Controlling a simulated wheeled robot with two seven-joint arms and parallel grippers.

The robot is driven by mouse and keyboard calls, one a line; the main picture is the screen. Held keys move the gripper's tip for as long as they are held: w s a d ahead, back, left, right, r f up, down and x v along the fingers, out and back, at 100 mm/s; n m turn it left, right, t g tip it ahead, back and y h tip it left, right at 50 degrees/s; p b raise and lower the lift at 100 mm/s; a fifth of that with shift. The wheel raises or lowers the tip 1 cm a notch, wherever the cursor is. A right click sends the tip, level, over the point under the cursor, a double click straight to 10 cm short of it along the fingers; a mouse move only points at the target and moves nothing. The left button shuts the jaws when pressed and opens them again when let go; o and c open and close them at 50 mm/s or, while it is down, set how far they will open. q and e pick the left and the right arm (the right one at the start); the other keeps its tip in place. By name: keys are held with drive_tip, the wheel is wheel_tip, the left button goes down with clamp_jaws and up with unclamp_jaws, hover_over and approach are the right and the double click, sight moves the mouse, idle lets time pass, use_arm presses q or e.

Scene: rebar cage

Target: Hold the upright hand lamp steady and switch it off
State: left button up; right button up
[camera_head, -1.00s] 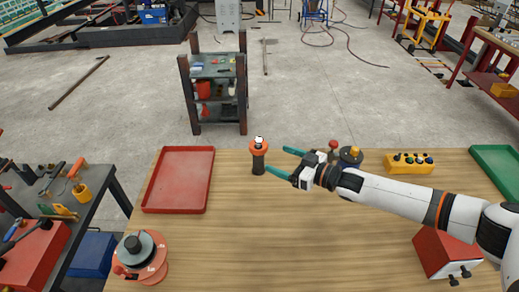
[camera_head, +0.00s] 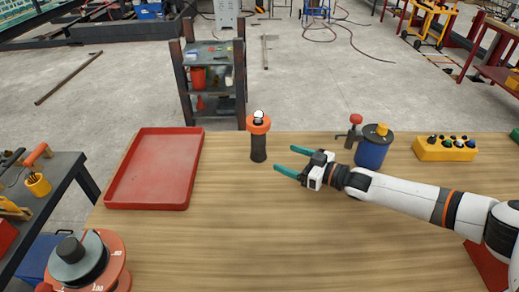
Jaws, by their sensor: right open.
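The hand lamp (camera_head: 258,137) stands upright on the wooden table. It has a dark body, an orange collar and a pale top. My right gripper (camera_head: 283,161) is open and empty, to the right of the lamp and apart from it. Its teal fingers point left, towards the lamp. I cannot make out a switch on the lamp. My left gripper is not in view.
A red tray (camera_head: 113,196) lies left of the lamp. An orange cable reel (camera_head: 116,270) sits at the front left. A blue canister (camera_head: 371,152) and a yellow button box (camera_head: 445,149) stand at the right. The table's middle front is clear.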

sight(265, 154)
drive_tip(key=shift+f+b, duration=0.35)
drive_tip(key=shift+f, duration=0.35)
drive_tip(key=shift+w+a+f+b, duration=0.15)
drive_tip(key=shift+w+a+b, duration=0.25)
drive_tip(key=shift+a, duration=0.1)
drive_tip(key=b+x, duration=0.4)
drive_tip(key=x, duration=0.3)
use_arm(q)
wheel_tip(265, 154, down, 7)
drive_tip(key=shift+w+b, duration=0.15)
drive_tip(key=shift+b, duration=0.2)
use_arm(e)
drive_tip(key=shift+x, duration=0.85)
drive_tip(key=c, duration=1.1)
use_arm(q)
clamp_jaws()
use_arm(e)
drive_tip(key=shift+o, duration=0.2)
